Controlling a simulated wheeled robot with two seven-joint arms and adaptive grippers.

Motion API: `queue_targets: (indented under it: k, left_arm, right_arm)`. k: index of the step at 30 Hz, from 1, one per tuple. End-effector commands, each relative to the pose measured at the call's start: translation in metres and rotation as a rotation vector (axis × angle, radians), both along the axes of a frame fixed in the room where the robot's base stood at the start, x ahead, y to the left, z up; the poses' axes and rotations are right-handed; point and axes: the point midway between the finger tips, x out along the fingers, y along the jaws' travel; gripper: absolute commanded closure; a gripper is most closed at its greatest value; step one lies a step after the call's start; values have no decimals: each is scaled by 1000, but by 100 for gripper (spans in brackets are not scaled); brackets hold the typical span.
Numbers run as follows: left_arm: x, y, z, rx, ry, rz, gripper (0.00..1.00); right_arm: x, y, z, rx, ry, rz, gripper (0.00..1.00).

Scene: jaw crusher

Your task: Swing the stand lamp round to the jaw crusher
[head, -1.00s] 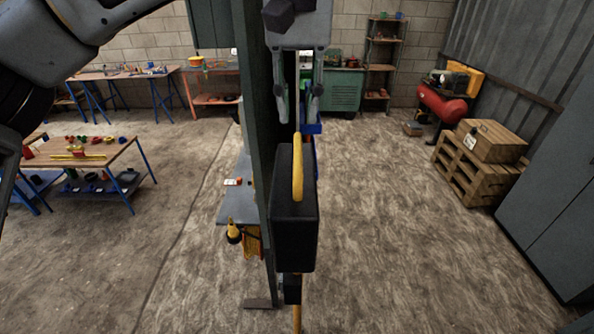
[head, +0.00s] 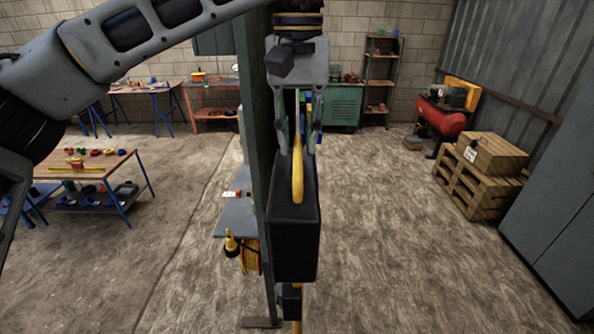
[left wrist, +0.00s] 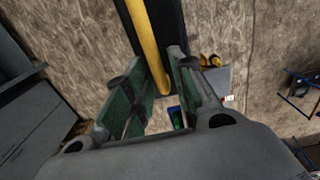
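The stand lamp's black head (head: 296,235) shows edge-on in the middle of the head view, on a stand with a yellow pole (head: 297,326). A yellow bar-like handle (head: 298,175) runs along it. My left gripper (head: 299,145) comes in from above, its fingers on both sides of the handle's far end, with gaps showing. In the left wrist view, the handle (left wrist: 148,40) reaches between the fingers (left wrist: 158,62). The gripper looks open; contact is not clear. I cannot make out the jaw crusher for certain. My right gripper is not in view.
A dark green post (head: 255,150) stands close left of the lamp. A grey shelf (head: 236,212) with a yellow cable reel (head: 250,256) is left of it. A wooden workbench (head: 85,165) is at left, crates (head: 480,190) at right. Floor right of the lamp is clear.

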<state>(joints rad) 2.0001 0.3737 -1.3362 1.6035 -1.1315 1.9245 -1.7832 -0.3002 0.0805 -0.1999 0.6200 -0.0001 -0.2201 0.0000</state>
Motion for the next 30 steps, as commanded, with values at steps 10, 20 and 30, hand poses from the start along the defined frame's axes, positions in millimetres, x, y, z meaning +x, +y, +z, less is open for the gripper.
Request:
queue_targets:
  k: [10, 20, 30]
  left_arm:
    - [0, 1, 0, 0, 0, 21, 75]
    - [-1, 7, 0, -1, 0, 182, 75]
    - [-1, 8, 0, 1, 0, 211, 75]
  right_arm:
    - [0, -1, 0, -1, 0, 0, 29]
    - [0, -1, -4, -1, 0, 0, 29]
    - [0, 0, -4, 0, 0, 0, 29]
